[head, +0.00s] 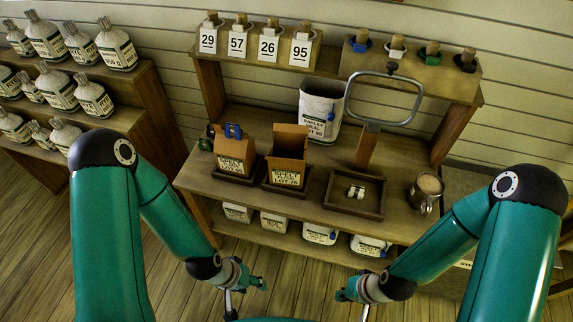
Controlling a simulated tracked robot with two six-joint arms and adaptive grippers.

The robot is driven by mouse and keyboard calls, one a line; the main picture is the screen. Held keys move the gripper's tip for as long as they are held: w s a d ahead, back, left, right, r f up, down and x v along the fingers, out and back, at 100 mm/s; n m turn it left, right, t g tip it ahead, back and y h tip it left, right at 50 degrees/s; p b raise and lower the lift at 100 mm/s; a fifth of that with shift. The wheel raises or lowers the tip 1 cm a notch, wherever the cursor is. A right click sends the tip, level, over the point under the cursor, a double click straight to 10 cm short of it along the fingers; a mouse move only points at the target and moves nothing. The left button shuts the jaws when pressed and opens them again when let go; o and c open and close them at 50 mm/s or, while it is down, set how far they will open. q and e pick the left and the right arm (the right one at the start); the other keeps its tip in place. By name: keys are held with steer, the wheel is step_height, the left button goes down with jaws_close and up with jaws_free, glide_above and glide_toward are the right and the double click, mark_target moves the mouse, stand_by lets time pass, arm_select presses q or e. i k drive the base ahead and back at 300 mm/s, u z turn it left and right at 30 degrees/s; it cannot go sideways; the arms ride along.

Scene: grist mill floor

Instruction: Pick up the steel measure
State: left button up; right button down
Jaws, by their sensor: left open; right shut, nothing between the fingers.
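The steel measure (425,194) looks like a round metal cup with a brownish top, and it stands upright at the right end of the bench (325,158). Whether the brown is its contents is too small to tell. My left gripper (258,283) is open and empty, low in front of the bench and well left of the measure. My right gripper (346,291) is shut and empty, below the bench's front edge and lower left of the measure. Neither gripper touches the measure.
A wooden tray (341,204) with small pale pieces sits left of the measure. Two brown cartons (234,150) (289,150) stand on dark trays further left. A white sack (319,112) and a wire-framed stand (420,98) are behind. Filled sacks (320,233) sit on the lower shelf.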

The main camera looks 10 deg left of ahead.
mark_target(428, 187)
steer(key=z, duration=0.1)
steer(key=k, duration=0.5)
steer(key=z, duration=0.95)
steer(key=i, duration=1.05)
steer(key=u, duration=1.2)
